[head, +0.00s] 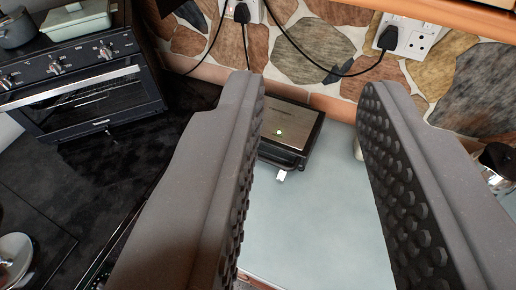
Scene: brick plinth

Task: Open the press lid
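The press (296,121) is a flat appliance with a metallic top and a small green light. It stands at the back of a pale worktop, near the stone wall. Its lid looks closed, and a dark handle (281,155) shows at its front edge. My gripper (312,90) is open and empty. Its two textured fingers reach toward the wall, and the press shows between them, closer to the left finger. The left finger hides the press's left side. The fingers look apart from the press.
A black toaster oven (84,80) stands at the upper left with a green dish (78,20) on top. Black plugs and cables hang from wall sockets (405,38) behind the press. A shiny metal object (497,160) is at the right. The pale worktop (318,225) before the press is clear.

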